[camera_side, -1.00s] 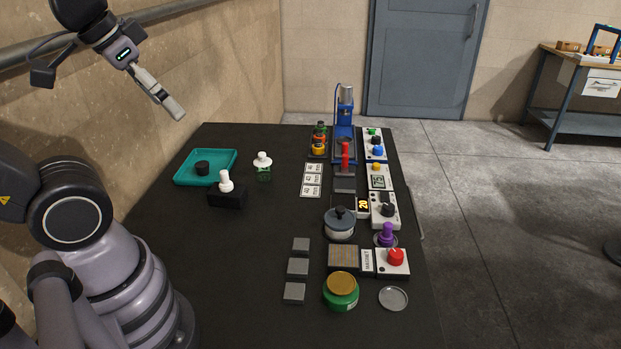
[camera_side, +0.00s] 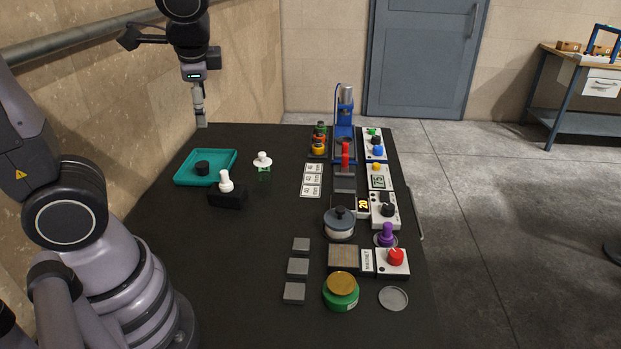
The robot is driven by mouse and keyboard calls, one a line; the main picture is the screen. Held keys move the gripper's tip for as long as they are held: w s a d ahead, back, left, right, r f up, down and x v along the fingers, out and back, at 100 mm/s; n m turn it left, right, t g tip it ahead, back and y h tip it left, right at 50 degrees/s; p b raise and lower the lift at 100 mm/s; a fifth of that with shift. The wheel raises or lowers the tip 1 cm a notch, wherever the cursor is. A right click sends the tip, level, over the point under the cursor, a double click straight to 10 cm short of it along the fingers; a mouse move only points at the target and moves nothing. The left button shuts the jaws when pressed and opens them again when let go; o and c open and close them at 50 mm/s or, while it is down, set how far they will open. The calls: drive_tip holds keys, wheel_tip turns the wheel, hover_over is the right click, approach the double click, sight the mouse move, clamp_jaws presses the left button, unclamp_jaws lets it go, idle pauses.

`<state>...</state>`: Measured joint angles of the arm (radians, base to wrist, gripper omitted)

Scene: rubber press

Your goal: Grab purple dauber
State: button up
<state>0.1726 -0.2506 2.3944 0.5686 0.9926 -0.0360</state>
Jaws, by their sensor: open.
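The purple dauber (camera_side: 387,232) stands upright on a small round dish (camera_side: 378,242) near the right edge of the black table. My gripper (camera_side: 201,122) points down at the table's far left corner, beyond the teal tray. It is well to the left of the dauber and far from it. The gripper is small in this view; it is open, with nothing seen in it.
A lidded grey pot (camera_side: 339,224), a dial box (camera_side: 384,210) and a red-knob box (camera_side: 394,262) crowd the dauber. A blue press (camera_side: 345,125) stands at the back. The teal tray (camera_side: 226,160) and a black block (camera_side: 229,198) lie left. The table's left-middle is clear.

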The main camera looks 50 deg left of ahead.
drive_tip(key=w+f+m+t+y, duration=0.1)
drive_tip(key=w+f+m+y, duration=0.15)
drive_tip(key=w+m, duration=0.2)
drive_tip(key=w+f+m+y, duration=0.2)
drive_tip(key=w+m+y, duration=0.1)
drive_tip(key=w, duration=0.3)
drive_tip(key=m+t+h, duration=0.6)
drive_tip(key=m+t, duration=0.4)
drive_tip(key=m, duration=0.9)
hover_over(386, 232)
drive_tip(key=s+d, duration=0.4)
drive_tip(key=s, duration=0.7)
drive_tip(key=f, duration=2.5)
drive_tip(key=shift+w+a+f, duration=0.1)
drive_tip(key=shift+a+f, duration=0.1)
drive_tip(key=shift+a, duration=0.05)
drive_tip(key=shift+m, duration=0.25)
drive_tip(key=x, duration=0.7)
drive_tip(key=shift+w+d+f, duration=0.2)
drive_tip(key=shift+w+f, duration=0.05)
drive_tip(key=shift+f, duration=0.25)
drive_tip(key=shift+x, duration=3.05)
drive_tip(key=shift+s+a, duration=0.1)
drive_tip(key=shift+a, duration=0.05)
clamp_jaws()
